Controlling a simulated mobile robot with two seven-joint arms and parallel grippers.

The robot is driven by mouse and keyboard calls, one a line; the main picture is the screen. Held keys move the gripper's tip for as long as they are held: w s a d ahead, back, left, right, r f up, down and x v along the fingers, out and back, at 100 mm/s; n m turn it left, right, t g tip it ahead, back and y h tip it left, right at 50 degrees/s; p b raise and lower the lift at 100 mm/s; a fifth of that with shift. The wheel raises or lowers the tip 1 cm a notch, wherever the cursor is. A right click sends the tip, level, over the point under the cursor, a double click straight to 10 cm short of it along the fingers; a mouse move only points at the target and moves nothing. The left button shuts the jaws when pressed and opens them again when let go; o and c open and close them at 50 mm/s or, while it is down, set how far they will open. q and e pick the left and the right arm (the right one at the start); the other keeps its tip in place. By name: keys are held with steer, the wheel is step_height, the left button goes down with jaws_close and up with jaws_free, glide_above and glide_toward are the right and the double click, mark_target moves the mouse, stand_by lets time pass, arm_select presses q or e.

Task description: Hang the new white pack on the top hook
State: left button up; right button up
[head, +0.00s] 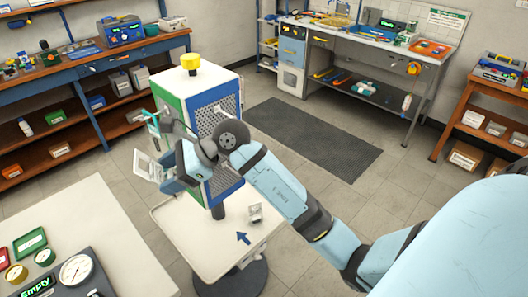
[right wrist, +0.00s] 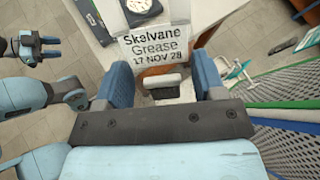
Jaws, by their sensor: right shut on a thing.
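The white pack (right wrist: 155,42) is in my right gripper (right wrist: 162,82). Its label reads "Skalvane Grease 17 NOV 28". In the head view the pack (head: 148,166) is held out to the left of the display tower (head: 213,106), apart from the tower's panels as far as I can see. My right gripper (head: 168,172) covers part of the tower there. A teal hook-like piece (head: 151,118) juts from the tower's left side, above the pack; a similar teal piece (right wrist: 236,70) shows in the right wrist view.
The tower stands on a white base (head: 215,245) with a blue arrow and a small grey-white item (head: 255,213). A white table (head: 95,210) at front left holds gauges and an "Empty" display. Benches line the walls; a dark mat (head: 312,138) lies on open floor.

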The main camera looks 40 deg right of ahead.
steer(key=s+d+f+m+t+h+b, duration=0.15)
steer(key=d+m+t+h, duration=0.4)
steer(key=d, duration=0.65)
steer(key=s+d+f+m+t+h+b, duration=0.1)
steer(key=s+d+m+t+h, duration=0.35)
steer(key=d, duration=0.65)
steer(key=w+f+t+y+b, duration=0.1)
steer(key=w, duration=1)
steer(key=shift+w+a+f+m+t, duration=0.2)
steer(key=shift+w+f+m+t, duration=0.15)
steer(key=shift+w+m+t, duration=0.05)
steer(key=o, duration=0.9)
steer(key=shift+o, duration=0.5)
steer(key=shift+s, duration=0.1)
